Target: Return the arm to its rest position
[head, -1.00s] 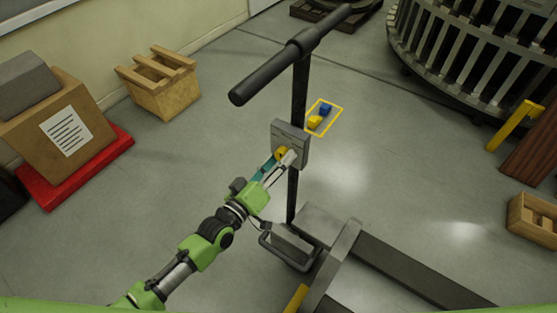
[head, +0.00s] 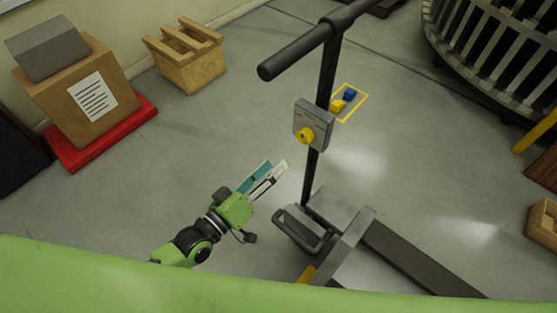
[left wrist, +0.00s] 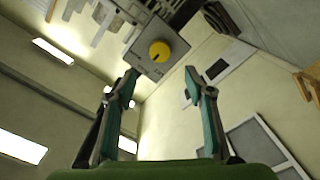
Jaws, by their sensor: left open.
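My left arm comes in from the lower left in the head view. Its green gripper (head: 270,176) is open and empty, in the air left of the pallet jack's post. In the left wrist view the two teal fingers (left wrist: 165,82) stand wide apart with nothing between them. A grey box with a yellow knob (head: 305,135) is mounted on the post, beyond the fingertips and apart from them. The knob also shows in the left wrist view (left wrist: 160,51), past the fingertips. My right gripper is not in view.
The pallet jack (head: 312,170) with its black handle stands right of my arm. A wooden crate (head: 188,62) and a cardboard box on a red pallet (head: 100,135) stand at the left. A yellow floor outline (head: 364,91) holds blue and yellow pieces. Floor around my gripper is clear.

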